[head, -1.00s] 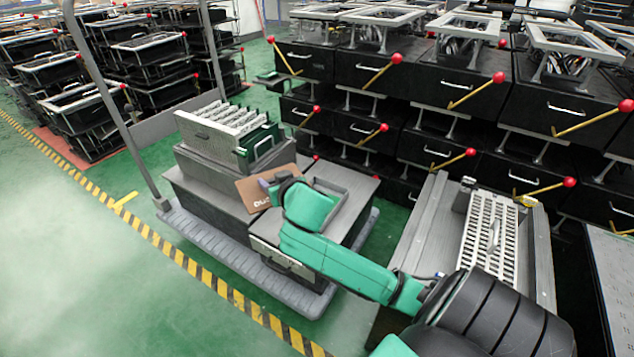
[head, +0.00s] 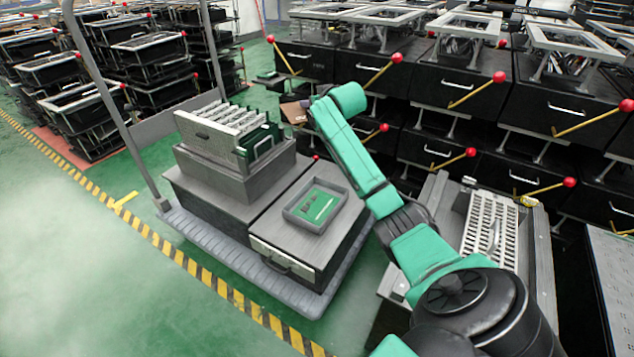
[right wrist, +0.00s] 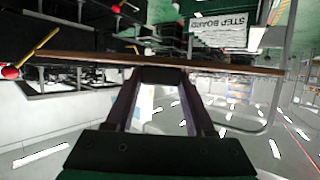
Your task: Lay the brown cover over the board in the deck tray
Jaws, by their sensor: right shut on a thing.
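The brown cover (head: 295,112) shows only in part in the head view, at the tip of my right arm and above the floor behind the cart. My right gripper (right wrist: 162,74) is shut on it. In the right wrist view the cover (right wrist: 225,67) is a thin brown strip seen edge-on across the fingertips. The deck tray (head: 291,216) is a shallow grey tray on the right part of the cart. The green board (head: 316,206) lies inside it, uncovered. The cover is apart from the tray, behind it. My left gripper is out of view.
A grey rack of upright boards (head: 205,135) stands on the cart's left part. A tall metal rail (head: 118,110) rises at the cart's left end. Black drawer units with red-knobbed levers (head: 470,90) stand close behind. A perforated white panel (head: 490,232) is on the right.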

